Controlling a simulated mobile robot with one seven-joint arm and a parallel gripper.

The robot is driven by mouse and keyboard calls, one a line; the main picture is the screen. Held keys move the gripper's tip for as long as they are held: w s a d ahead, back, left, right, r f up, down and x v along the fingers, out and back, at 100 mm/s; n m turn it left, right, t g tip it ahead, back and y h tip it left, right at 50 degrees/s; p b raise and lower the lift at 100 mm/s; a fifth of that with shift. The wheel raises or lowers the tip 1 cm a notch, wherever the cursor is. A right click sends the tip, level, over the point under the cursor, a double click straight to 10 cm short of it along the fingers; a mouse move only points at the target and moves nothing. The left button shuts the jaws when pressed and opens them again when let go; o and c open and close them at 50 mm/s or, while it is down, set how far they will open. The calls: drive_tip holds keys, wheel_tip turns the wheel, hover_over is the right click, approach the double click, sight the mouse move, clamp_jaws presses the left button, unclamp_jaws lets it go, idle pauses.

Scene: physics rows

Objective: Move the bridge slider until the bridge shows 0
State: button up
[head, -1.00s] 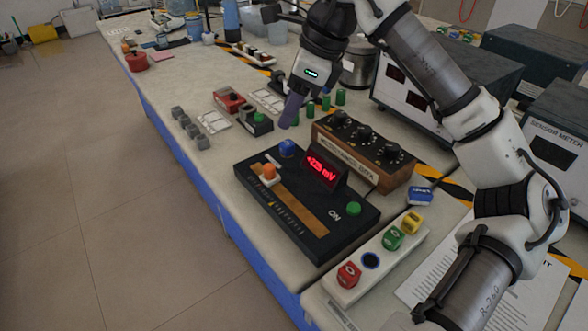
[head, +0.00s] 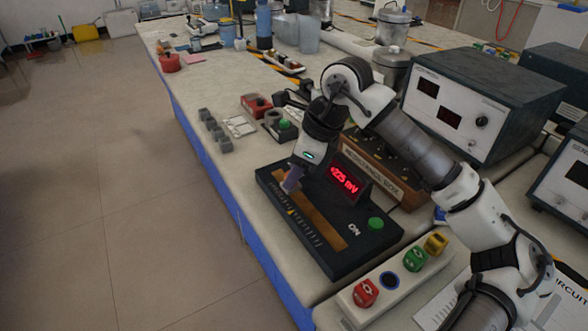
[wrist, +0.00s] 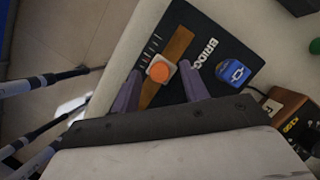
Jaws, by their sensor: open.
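The bridge (head: 345,262) is a black box with a tan slide track (head: 318,222) and a scale. Its red display (head: 344,180) reads about +225 mV. The slider is hidden behind my gripper (head: 291,184) in the head view. In the wrist view, the slider's orange knob (wrist: 158,72) on its pale base stands on the track between the two open purple fingers of my gripper (wrist: 160,69). I cannot tell whether either finger touches it. A blue knob (wrist: 233,73) on the bridge lies just right of the fingers in the wrist view.
A green ON button (head: 376,224) is on the bridge. The resistance box (head: 415,196) stands close behind it, partly hidden by my arm. A white strip (head: 352,312) with coloured knobs lies in front. Grey blocks (head: 217,136) stand farther back. The table's left edge is near.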

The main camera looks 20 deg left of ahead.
drive_tip(key=shift+a+f, duration=0.2)
drive_tip(key=shift+f, duration=0.25)
clamp_jaws()
drive_tip(key=shift+s+d+f+b, duration=0.15)
drive_tip(key=shift+s+d+b, duration=0.15)
drive_tip(key=shift+d+b, duration=0.15)
drive_tip(key=shift+s+d+b, duration=0.65)
drive_tip(key=shift+s+d, duration=0.05)
drive_tip(key=shift+d, duration=0.2)
drive_tip(key=shift+s+d, duration=0.1)
drive_tip(key=shift+s, duration=0.1)
unclamp_jaws()
drive_tip(key=shift+r, duration=0.2)
